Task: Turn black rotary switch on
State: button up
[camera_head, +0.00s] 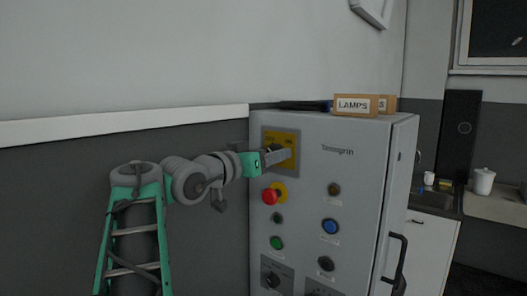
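The grey control cabinet (345,190) stands in the middle of the head view. A yellow plate (270,136) with faint markings is at its top left. My gripper (282,156) reaches in from the left and lies in front of this plate, hiding its middle; whatever sits there is hidden. I cannot tell whether the fingers are open or shut, or touch anything. Black rotary switches on dark plates show at the bottom left (273,280) and beside it (318,293), the latter cut by the frame edge. A round black knob (326,264) is above them.
A red emergency button (270,196), a blue button (330,226) and a green button (277,243) are below my gripper. A box marked LAMPS (356,105) lies on the cabinet. A black door handle (397,262) sticks out at right. A sink counter (435,200) is behind.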

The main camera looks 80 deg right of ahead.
jog(key=shift+d, duration=0.15)
jog(key=shift+a+r, duration=0.1)
jog(key=shift+a, duration=0.25)
jog(key=shift+c, duration=0.5)
jog(key=shift+w+a, duration=0.15)
jog(key=shift+w, duration=0.05)
jog(key=shift+c, duration=1.4)
grip_shut()
